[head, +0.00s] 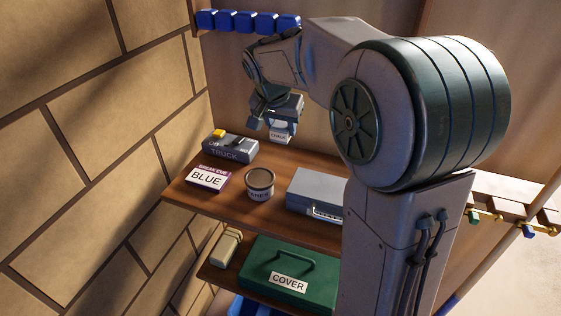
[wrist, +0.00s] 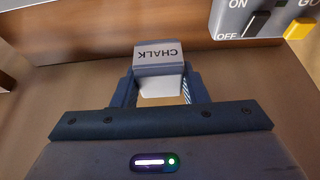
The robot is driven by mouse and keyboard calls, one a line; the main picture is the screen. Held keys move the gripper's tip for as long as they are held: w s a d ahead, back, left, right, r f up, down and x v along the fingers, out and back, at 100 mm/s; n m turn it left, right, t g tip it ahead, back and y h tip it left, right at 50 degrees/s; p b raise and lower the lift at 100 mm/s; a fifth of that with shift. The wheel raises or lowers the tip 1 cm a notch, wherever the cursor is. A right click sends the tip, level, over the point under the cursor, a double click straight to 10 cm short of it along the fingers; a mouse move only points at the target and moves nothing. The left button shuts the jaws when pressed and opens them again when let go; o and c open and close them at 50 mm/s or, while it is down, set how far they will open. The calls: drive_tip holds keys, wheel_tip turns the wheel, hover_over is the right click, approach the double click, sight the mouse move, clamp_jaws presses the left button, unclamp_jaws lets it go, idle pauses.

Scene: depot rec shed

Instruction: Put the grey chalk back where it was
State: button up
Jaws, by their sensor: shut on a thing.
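The grey chalk (head: 279,137) is a small block with a white label reading CHALK. My gripper (head: 280,127) is shut on it and holds it in the air above the back of the upper wooden shelf (head: 225,208). In the wrist view the chalk (wrist: 158,58) sits between the two fingers of my gripper (wrist: 160,88), its label upside down.
On the upper shelf stand a switch box labelled TRUCK (head: 231,150), a BLUE box (head: 207,179), a round tin (head: 260,184) and a grey case (head: 316,190). A green COVER box (head: 290,262) and a beige object (head: 226,247) are below. Blue blocks (head: 248,21) line the wall above.

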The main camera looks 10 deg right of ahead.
sight(274, 124)
wheel_tip(274, 124, down, 8)
idle(0.4)
drive_tip(key=shift+f+b, duration=0.15)
drive_tip(key=shift+b, duration=0.2)
drive_tip(key=o, duration=0.9)
drive_tip(key=shift+r, duration=0.5)
drive_tip(key=p+v, duration=0.1)
drive_tip(key=v, duration=1)
drive_tip(key=shift+s+a+r, duration=0.1)
drive_tip(key=shift+r, duration=0.05)
